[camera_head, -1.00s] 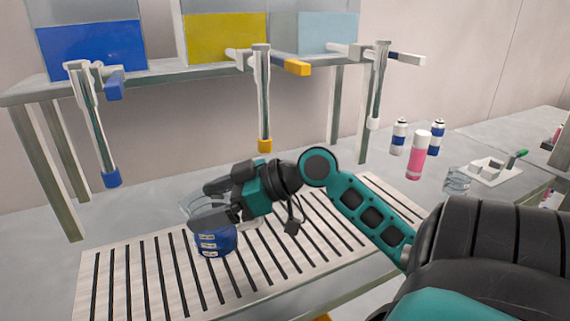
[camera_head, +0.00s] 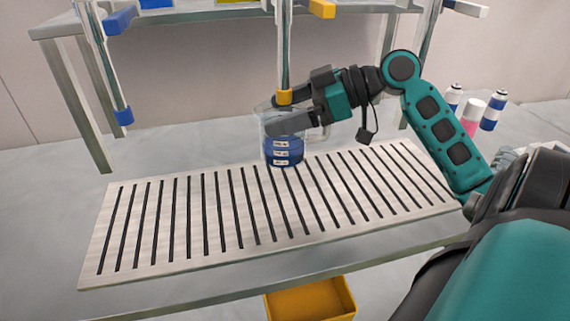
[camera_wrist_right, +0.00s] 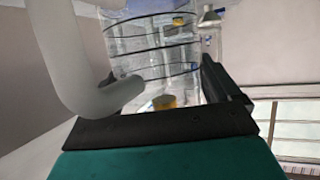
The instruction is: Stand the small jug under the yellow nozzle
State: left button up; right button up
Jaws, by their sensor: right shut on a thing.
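The small jug (camera_head: 284,152) is clear, with blue liquid in its lower part and white label marks. It stands upright, or nearly so, at the back edge of the slatted drip grate; I cannot tell whether it touches the grate. The yellow nozzle (camera_head: 284,97) hangs at its mouth, in line with the jug in the head view. My right gripper (camera_head: 290,122) is shut on the jug from the right side. In the right wrist view the clear jug wall (camera_wrist_right: 150,50) fills the space between the fingers, with its pale handle at left. My left gripper is not in view.
A blue nozzle (camera_head: 123,116) hangs at left from the steel rack. The slatted grate (camera_head: 150,268) is otherwise bare. Several spray cans (camera_head: 492,112) stand at right behind my arm. A yellow bin (camera_head: 312,300) sits below the front edge.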

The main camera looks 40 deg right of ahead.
aim_at(286, 152)
notch_tip(286, 152, down, 9)
jog(key=shift+r+b, duration=0.2)
jog(key=shift+b, duration=0.15)
jog(key=shift+f, duration=0.25)
jog(key=o, duration=1.2)
jog(key=shift+s, duration=0.1)
jog(key=shift+r, duration=0.2)
jog(key=v, duration=1.2)
